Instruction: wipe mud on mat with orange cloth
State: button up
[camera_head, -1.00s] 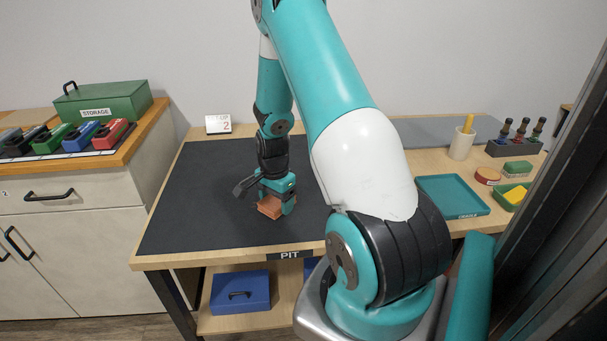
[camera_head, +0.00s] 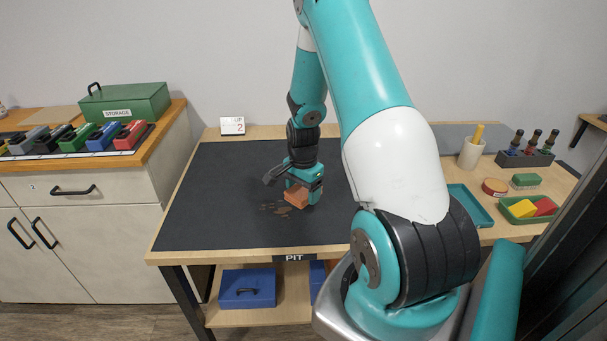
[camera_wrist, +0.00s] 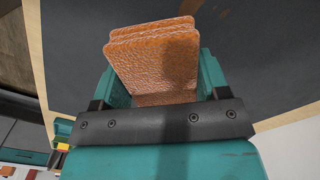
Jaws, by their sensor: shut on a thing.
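My gripper (camera_head: 300,190) is shut on the orange cloth (camera_head: 296,197), a folded textured block. The cloth (camera_wrist: 152,58) also shows large between the teal fingers in the wrist view. The gripper holds it low over the dark mat (camera_head: 215,180); whether it touches the mat I cannot tell. Brown mud spots (camera_head: 276,209) lie on the mat just left of and below the cloth. Part of the mud may be hidden by the cloth and gripper.
A teal tray (camera_head: 470,205) lies right of my arm. A green tray (camera_head: 522,211) with red and yellow items is farther right. A cup (camera_head: 471,153) and a bottle rack (camera_head: 527,152) stand behind. A sign (camera_head: 232,126) stands behind the mat. The mat's left half is clear.

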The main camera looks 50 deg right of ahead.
jog(key=shift+r+p, duration=1.2)
jog(key=shift+r, duration=0.55)
jog(key=shift+a+p, duration=0.1)
jog(key=shift+p, duration=0.9)
